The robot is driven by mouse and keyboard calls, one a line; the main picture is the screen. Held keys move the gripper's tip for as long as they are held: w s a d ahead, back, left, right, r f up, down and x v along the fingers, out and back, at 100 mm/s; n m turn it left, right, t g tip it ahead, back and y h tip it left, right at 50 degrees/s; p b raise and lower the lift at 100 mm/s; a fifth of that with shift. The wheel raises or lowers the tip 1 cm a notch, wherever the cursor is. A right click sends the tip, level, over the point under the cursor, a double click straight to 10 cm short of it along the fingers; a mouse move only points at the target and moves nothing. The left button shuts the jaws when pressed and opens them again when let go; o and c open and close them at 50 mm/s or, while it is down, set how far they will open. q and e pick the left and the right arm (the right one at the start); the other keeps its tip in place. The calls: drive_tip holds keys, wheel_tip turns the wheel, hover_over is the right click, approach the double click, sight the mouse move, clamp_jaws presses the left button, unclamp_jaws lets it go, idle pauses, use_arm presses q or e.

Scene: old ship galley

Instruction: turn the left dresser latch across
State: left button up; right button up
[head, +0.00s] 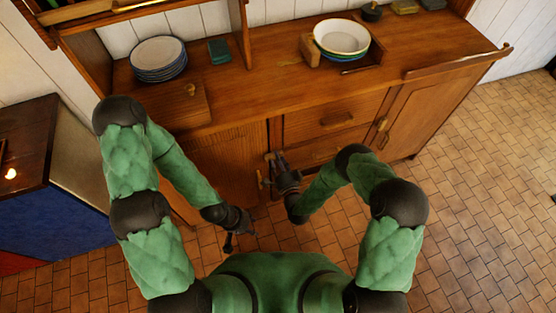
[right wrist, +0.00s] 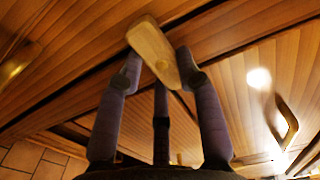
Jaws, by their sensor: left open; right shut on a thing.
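The left dresser latch (right wrist: 155,55) is a pale wooden turn-piece with rounded ends, seen close up in the right wrist view. It sits tilted over the dark seam between two wood panels. My right gripper (right wrist: 160,70) is shut on it, one finger at each side; in the head view this gripper (head: 272,166) is at the dresser front by the left door's edge, and the fingers largely hide the latch. The left door (head: 230,160) looks shut. My left gripper (head: 232,238) is open and empty, low in front of the dresser, apart from it.
The dresser top (head: 260,80) holds stacked plates (head: 158,58) and bowls (head: 341,38). Drawers (head: 330,118) and a right door (head: 425,115) with its own latch (head: 381,137) lie to the right. A dark-topped blue cabinet (head: 60,195) stands left. The tiled floor (head: 480,200) is clear at right.

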drive_tip(key=shift+m, duration=0.3)
idle(0.4)
drive_tip(key=o, duration=1.1)
drive_tip(key=shift+o, duration=0.2)
drive_tip(key=v, duration=1.2)
